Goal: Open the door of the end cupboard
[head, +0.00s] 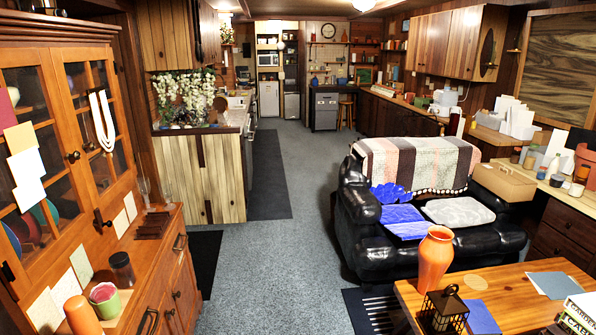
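Neither of my grippers is in view. Several cupboards show, and I cannot tell which is the end cupboard. A wooden hutch (33,38) with glass doors stands close on the left; its doors look shut. A pale wood-panelled counter end (178,178) stands beyond it, with wall cupboards (163,33) above; they look shut. On the right wall, upper wooden cupboards (443,42) look shut, with a dark oval on their end panel. At the far end, a white low cupboard (269,98) sits under a microwave (269,59); its door details are too small to tell.
Grey carpet (293,235) runs clear down the middle to the far kitchen, with a dark runner (268,175) beside the counter. A black armchair (385,240) and a wooden table (512,300) with an orange vase (434,259) limit the right side.

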